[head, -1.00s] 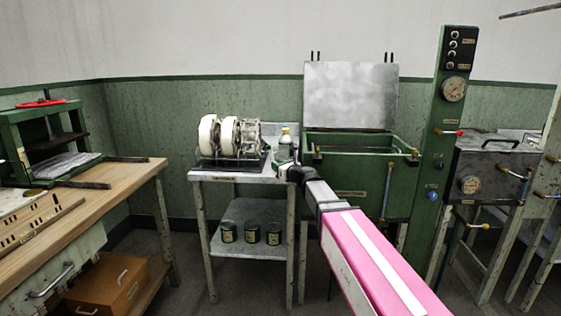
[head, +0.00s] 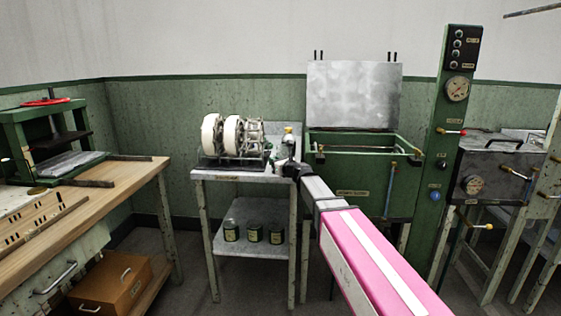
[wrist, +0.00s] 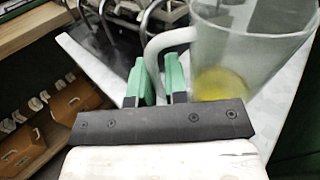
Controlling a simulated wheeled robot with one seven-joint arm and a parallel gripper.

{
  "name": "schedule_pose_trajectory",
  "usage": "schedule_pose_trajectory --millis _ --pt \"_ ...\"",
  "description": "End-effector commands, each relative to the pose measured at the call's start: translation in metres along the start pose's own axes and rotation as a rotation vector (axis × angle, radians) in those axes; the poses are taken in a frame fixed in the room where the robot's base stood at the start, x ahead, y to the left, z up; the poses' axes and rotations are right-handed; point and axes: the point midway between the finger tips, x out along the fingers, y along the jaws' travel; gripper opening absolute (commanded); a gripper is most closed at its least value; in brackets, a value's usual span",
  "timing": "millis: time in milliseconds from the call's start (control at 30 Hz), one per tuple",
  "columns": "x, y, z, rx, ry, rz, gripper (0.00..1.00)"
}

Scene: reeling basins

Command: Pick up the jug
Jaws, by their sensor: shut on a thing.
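The jug (wrist: 235,50) is a clear, greyish vessel with a loop handle and a little yellow showing low inside. It fills the upper right of the wrist view. My gripper (wrist: 158,78) has green fingers at the jug's handle (wrist: 154,62), and is shut on it, with the jug's body to the right of the fingers. In the head view the jug (head: 288,138) is small and partly hidden by my gripper, at the right end of the small table (head: 230,174). I cannot tell whether its base touches the tabletop.
A rack of white reels (head: 228,133) stands close to the left of the jug. A green basin (head: 355,180) with a raised grey lid is close on the right. A wooden bench (head: 110,190) is at left.

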Motion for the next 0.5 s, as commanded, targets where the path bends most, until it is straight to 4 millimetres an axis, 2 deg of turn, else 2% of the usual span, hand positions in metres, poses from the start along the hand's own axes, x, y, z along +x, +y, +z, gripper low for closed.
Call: schedule_pose_trajectory --millis 267,500 --pt "0.0 0.0 0.003 0.003 0.001 0.0 0.0" --pt "0.0 -0.001 0.016 0.001 0.001 0.0 0.0"
